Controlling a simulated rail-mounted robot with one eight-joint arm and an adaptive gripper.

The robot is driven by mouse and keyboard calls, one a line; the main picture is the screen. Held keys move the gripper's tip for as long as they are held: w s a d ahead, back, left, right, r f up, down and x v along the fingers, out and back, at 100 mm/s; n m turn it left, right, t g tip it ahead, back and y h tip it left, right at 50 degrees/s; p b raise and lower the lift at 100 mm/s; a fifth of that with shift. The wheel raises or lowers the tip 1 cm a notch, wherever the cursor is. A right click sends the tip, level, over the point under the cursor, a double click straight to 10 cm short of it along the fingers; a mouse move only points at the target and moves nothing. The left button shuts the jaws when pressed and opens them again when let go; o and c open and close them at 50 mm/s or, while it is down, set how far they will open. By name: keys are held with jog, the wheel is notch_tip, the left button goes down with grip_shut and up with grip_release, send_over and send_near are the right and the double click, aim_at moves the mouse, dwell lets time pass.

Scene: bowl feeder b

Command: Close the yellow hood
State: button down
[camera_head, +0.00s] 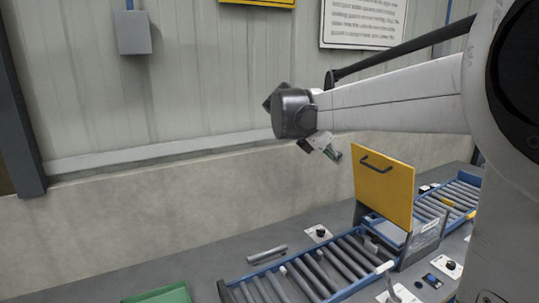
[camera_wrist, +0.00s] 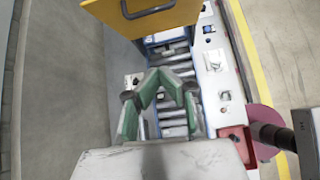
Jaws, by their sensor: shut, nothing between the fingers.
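The yellow hood (camera_head: 384,186) is a flat panel with a dark bar handle. It stands raised, nearly upright, over a blue-framed roller conveyor. In the wrist view the hood (camera_wrist: 170,20) is at the top, with its handle (camera_wrist: 148,8) partly cut off by the frame edge. My gripper (camera_head: 334,153) is left of the hood and near the height of its upper edge, apart from it. In the wrist view my gripper (camera_wrist: 166,78) has its green-padded fingers meeting at the tips, with nothing between them, above the rollers.
The roller conveyor (camera_head: 318,272) runs along the grey table, with switch boxes (camera_head: 318,233) beside it. A loose grey cylinder (camera_head: 267,255) lies left of the rollers. A green tray (camera_head: 160,295) is at the front left. A concrete wall (camera_head: 160,225) stands behind.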

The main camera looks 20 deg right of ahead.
jog(key=w+d+f+p, duration=0.1)
jog(key=d+f, duration=0.1)
jog(key=d, duration=0.4)
jog(key=d+f+p, duration=0.1)
jog(key=d+f, duration=0.2)
jog(key=d, duration=0.4)
jog(key=shift+w+d+f+n+g, duration=0.15)
jog(key=shift+w+f+n+g, duration=0.15)
jog(key=shift+w+f, duration=0.05)
